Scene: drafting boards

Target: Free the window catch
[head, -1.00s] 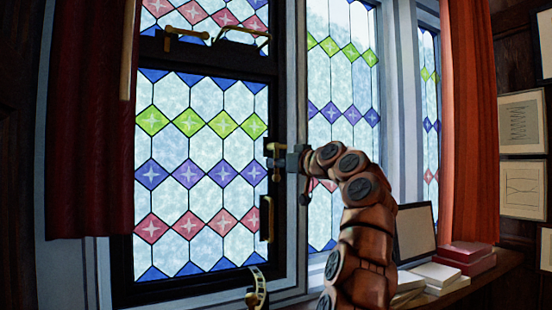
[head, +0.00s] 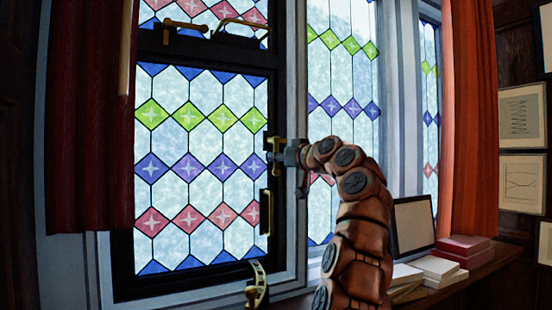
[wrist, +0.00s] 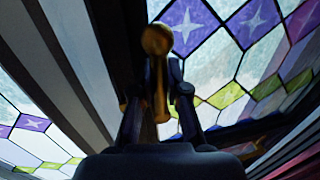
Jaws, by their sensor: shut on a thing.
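The window catch (head: 276,141) is a small brass fitting on the dark right-hand edge of the leaded window (head: 190,165), about halfway up. In the wrist view it shows as a brass lever with a round knob (wrist: 157,40). My gripper (head: 284,156) is at the catch, reaching in from the right. In the wrist view the fingers of my gripper (wrist: 160,85) stand on either side of the lever, closed on it. The knob rises beyond the fingertips. The window pane appears to sit in its frame.
A brass pull (head: 265,212) is below the catch, and a curved brass stay (head: 258,284) is at the bottom. More brass fittings (head: 183,27) are above. A red curtain (head: 90,120) hangs left, an orange one (head: 468,120) right. Books (head: 434,267) and a framed panel (head: 413,226) stand on the sill.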

